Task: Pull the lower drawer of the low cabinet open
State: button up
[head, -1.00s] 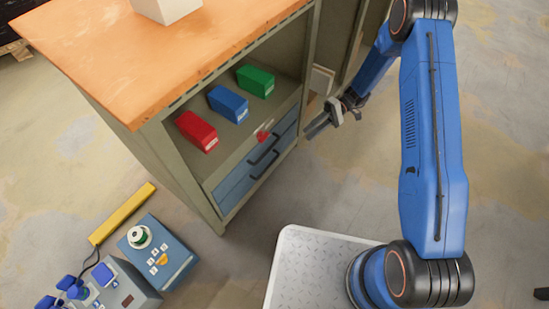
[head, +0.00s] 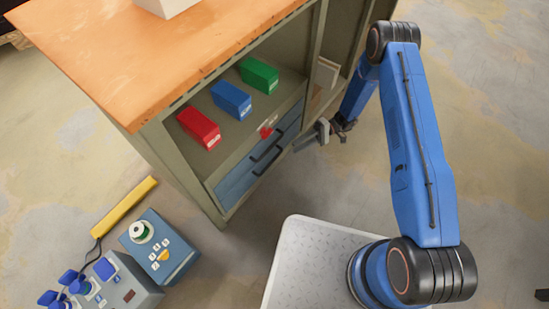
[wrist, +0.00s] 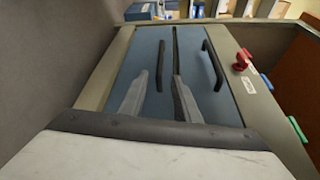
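The low cabinet (head: 212,196) has an orange top and two blue-grey drawers, both shut. The lower drawer (head: 234,192) has a black bar handle (head: 267,161), just below the upper handle (head: 264,148). In the wrist view the drawers look turned sideways; the lower handle (wrist: 161,65) is on the left and the upper handle (wrist: 213,66) on the right. My gripper (head: 303,141) is open and empty, to the right of the handles in the head view. In the wrist view my gripper's fingertips (wrist: 161,78) lie either side of the lower handle in the picture, apparently short of it.
Red (head: 199,128), blue (head: 232,99) and green (head: 260,75) boxes stand on the open shelf above the drawers. A red knob-like part (head: 266,132) is above the upper drawer. Control boxes (head: 158,248) lie on the floor at left. Floor before the drawers is clear.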

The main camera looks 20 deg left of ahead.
aim_at(275, 157)
jog(key=x, duration=1.2)
jog(key=shift+s+a, duration=0.15)
jog(key=shift+s, duration=0.05)
grip_shut()
